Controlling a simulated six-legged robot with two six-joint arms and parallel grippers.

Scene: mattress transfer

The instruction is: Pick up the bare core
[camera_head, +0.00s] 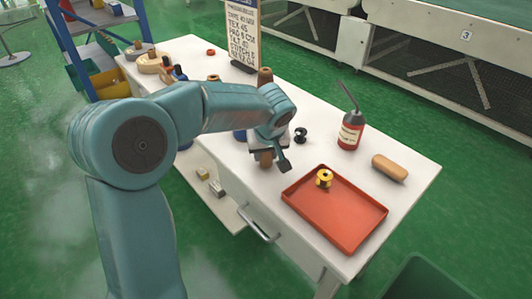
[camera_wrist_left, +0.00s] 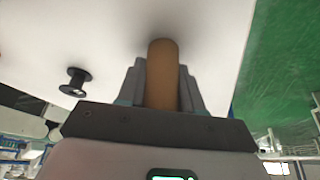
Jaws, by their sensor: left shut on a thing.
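My left gripper (camera_head: 272,146) is over the white table, and its jaws are shut on a brown cylinder, the bare core (camera_head: 265,159). In the head view the core's lower part shows below the jaws; the rest is hidden by the gripper. In the left wrist view the core (camera_wrist_left: 162,72) stands between the two grey fingers (camera_wrist_left: 162,88), with its far end toward the white table surface. I cannot tell whether it touches the table. My right gripper is not in view.
A black spool (camera_head: 301,135) stands close to the right of the gripper. A red tray (camera_head: 349,236) holding a yellow bobbin (camera_head: 324,178) lies nearer the front. A sign (camera_head: 243,30) is at the back.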

